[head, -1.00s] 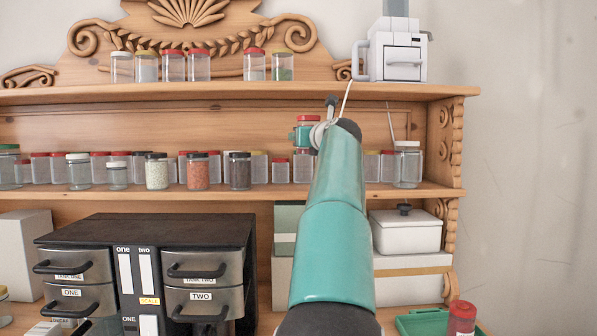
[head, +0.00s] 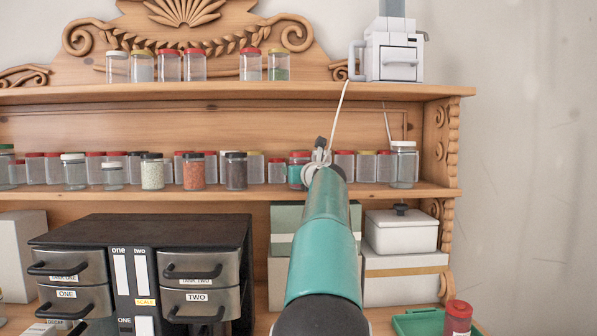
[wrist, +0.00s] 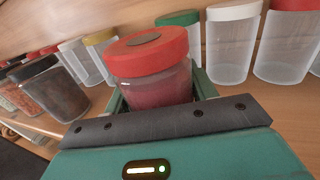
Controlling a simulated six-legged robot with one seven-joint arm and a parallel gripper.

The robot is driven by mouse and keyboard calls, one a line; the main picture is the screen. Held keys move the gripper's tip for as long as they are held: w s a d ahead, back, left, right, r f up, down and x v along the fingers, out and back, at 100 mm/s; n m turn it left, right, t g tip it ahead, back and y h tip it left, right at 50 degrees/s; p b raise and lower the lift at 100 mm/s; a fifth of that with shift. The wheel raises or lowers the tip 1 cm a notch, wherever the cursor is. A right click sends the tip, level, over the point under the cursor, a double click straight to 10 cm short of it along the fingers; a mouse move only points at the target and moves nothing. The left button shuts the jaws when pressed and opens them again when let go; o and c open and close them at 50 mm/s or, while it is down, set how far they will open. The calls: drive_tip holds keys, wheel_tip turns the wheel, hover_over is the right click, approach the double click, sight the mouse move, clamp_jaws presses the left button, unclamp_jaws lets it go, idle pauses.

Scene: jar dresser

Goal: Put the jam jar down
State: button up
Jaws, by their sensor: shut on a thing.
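The jam jar (wrist: 152,86) has a red lid with a dark oval on top and dark red contents. My gripper (wrist: 160,92) is shut on it, with a teal finger on each side. In the head view, the jar's red lid (head: 299,155) shows among the row of jars at the middle shelf. My gripper (head: 297,172) hides most of its body there. The jar is at about the height of the shelf jars. I cannot tell whether its base touches the shelf (head: 270,192).
A dark jar (head: 236,171) stands to the left. Red-lidded jars (head: 344,165) and a large white-lidded jar (head: 403,165) stand to the right. In the wrist view, a green-lidded jar (wrist: 180,20) stands close behind. A white lidded box (head: 401,232) sits below the shelf.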

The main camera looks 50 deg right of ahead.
drive_tip(key=shift+s, duration=0.1)
drive_tip(key=o, duration=1.2)
drive_tip(key=shift+f, duration=0.1)
drive_tip(key=shift+o, duration=0.2)
drive_tip(key=shift+r, duration=0.2)
drive_tip(key=v, duration=1.2)
drive_tip(key=shift+f, duration=0.1)
